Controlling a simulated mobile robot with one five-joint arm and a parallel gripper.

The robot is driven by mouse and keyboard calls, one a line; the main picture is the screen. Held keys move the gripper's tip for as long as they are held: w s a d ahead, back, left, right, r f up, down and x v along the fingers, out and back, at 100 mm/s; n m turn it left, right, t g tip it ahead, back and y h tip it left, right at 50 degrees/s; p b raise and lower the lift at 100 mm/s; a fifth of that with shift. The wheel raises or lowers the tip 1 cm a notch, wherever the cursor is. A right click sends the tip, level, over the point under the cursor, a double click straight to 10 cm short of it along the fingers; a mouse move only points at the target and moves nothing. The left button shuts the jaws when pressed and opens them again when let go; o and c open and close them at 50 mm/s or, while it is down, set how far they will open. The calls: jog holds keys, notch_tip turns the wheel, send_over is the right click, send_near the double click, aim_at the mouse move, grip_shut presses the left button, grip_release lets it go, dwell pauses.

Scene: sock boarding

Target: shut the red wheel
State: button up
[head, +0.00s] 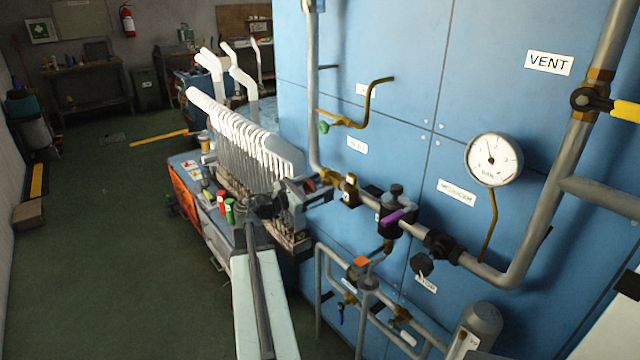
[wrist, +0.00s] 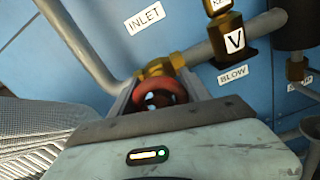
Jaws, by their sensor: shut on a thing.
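The red wheel (wrist: 158,90) sits on a brass valve body (wrist: 160,66) on the grey pipe, beneath the INLET label (wrist: 143,19) in the wrist view. My gripper (wrist: 160,100) is shut on the wheel, a finger on each side of it. The wheel's lower part is hidden behind my gripper body. In the head view only a small reddish bit of the wheel (head: 310,184) shows between the fingers of my gripper (head: 312,190), left of the brass fitting. I cannot tell how far the wheel is turned.
A rack of white sock forms (head: 245,140) stands close on the left. A yellow-handled valve (head: 622,110) is at far right. Green floor is open at left.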

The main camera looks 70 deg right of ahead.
aim_at(308, 189)
jog(key=o, duration=1.4)
jog(key=shift+s+a, duration=0.1)
jog(key=v, duration=0.8)
jog(key=shift+f, duration=0.1)
